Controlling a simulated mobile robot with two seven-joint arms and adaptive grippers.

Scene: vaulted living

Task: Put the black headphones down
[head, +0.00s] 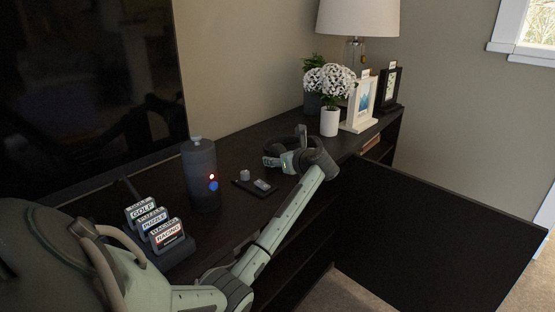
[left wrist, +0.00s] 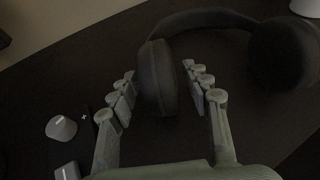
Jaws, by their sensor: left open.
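The black headphones (head: 272,160) rest on the dark cabinet top (head: 238,150), partly hidden behind my left wrist in the head view. In the left wrist view the headphones (left wrist: 203,18) show a headband and two ear cups. My left gripper (head: 290,160) is at the headphones. In the left wrist view the left gripper (left wrist: 160,85) is open, with one finger on each side of the nearer ear cup (left wrist: 156,75). Whether the fingers touch the cup I cannot tell. My right gripper is not in view.
A dark cylinder (head: 201,175) and labelled game cases (head: 155,222) stand to the left. Small grey items (head: 262,185) lie near the gripper. A white flower vase (head: 330,122), picture frames (head: 361,101) and a lamp (head: 357,20) stand beyond. A cabinet door (head: 430,235) hangs open at right.

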